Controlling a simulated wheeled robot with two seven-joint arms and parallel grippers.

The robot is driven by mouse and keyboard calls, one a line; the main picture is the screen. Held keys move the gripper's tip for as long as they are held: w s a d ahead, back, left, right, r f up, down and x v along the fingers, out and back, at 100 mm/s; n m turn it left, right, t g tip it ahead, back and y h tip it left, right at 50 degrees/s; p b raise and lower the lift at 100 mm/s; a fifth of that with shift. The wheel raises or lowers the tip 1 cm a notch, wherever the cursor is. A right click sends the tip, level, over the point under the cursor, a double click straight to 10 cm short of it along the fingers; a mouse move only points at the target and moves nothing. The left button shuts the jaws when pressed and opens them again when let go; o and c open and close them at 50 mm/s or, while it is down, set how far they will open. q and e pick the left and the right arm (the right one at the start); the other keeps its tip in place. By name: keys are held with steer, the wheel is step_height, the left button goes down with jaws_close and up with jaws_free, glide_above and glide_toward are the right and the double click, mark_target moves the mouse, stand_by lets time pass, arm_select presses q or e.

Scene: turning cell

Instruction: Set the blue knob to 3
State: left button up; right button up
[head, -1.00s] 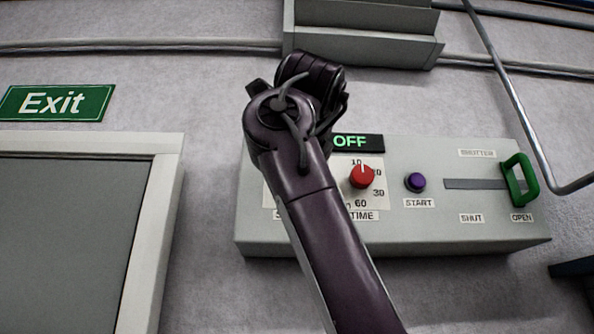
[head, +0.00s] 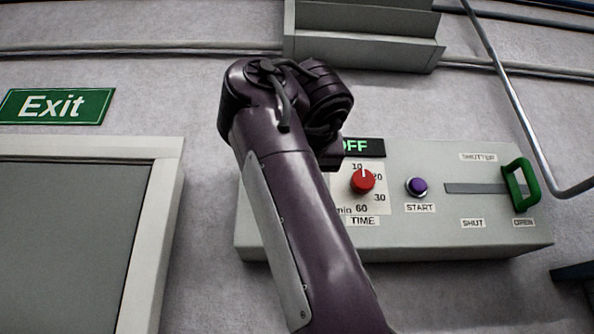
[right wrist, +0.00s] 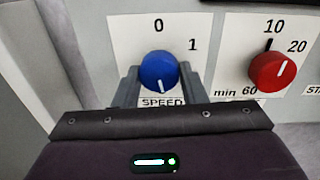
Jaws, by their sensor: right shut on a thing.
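In the right wrist view the blue knob (right wrist: 159,71) sits on a white dial plate (right wrist: 125,50) marked SPEED. The 0 is above the knob and the 1 at its upper right. The knob's white pointer line points almost straight down in that view; the dial's lower marks are hidden. My right gripper (right wrist: 159,84) is shut on the knob, with one grey finger on each side. In the head view my right arm hides the blue knob and the gripper. My left gripper is in neither view.
Further right on the grey panel (head: 440,240) are a purple START button (head: 417,187) and a green shutter handle (head: 521,185) at OPEN. An OFF display (head: 362,147) is above.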

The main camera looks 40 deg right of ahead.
steer(key=shift+s+r+m, duration=0.1)
steer(key=shift+r+m, duration=0.05)
steer(key=shift+m, duration=0.95)
steer(key=o, duration=1)
steer(key=shift+w+d, duration=0.1)
steer(key=shift+w, duration=0.15)
steer(key=b+v, duration=0.3)
steer(key=v, duration=0.5)
